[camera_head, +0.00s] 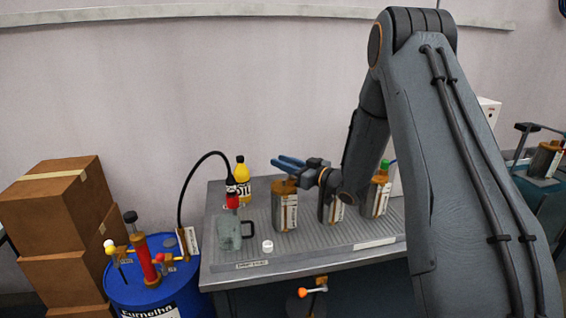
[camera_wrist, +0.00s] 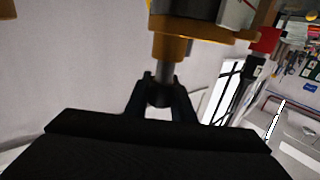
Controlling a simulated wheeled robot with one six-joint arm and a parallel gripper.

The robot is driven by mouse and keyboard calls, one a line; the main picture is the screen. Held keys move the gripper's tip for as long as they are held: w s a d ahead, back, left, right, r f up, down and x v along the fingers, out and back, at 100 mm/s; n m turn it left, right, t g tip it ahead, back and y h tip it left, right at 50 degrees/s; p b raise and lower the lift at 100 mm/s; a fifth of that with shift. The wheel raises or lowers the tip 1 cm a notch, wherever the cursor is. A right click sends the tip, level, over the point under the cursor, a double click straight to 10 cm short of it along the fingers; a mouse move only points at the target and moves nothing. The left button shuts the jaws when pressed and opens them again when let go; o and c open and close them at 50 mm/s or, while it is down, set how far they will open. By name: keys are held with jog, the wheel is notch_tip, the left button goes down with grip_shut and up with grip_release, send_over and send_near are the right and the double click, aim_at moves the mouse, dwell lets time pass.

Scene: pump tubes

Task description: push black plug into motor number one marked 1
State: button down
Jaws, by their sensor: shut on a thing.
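My gripper (camera_head: 280,161) has blue fingers pointing left, above the left-most motor (camera_head: 286,212) in the head view. This motor is a grey cylinder with an orange top and a white label whose number I cannot read. In the wrist view my gripper (camera_wrist: 160,78) is shut on the small black plug (camera_wrist: 158,97). The plug is at the end of a grey stem (camera_wrist: 164,72) below an orange collar (camera_wrist: 172,47). They look in contact, but how deep the plug sits is hidden. The plug does not show clearly in the head view.
More motors stand to the right, one partly behind my arm (camera_head: 378,197). On the grey bench (camera_head: 310,255) are a green jug (camera_head: 229,232), a yellow oil bottle (camera_head: 242,182) and a white cap (camera_head: 267,246). A blue drum (camera_head: 150,298) with a pump and brown boxes (camera_head: 62,205) stand left.

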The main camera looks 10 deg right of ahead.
jog(key=shift+f+b, duration=0.6)
jog(key=shift+f, duration=0.6)
jog(key=c, duration=1.4)
grip_release()
jog(key=shift+c, duration=0.2)
jog(key=b+v, duration=0.2)
jog(key=v, duration=0.6)
jog(key=shift+a, duration=0.1)
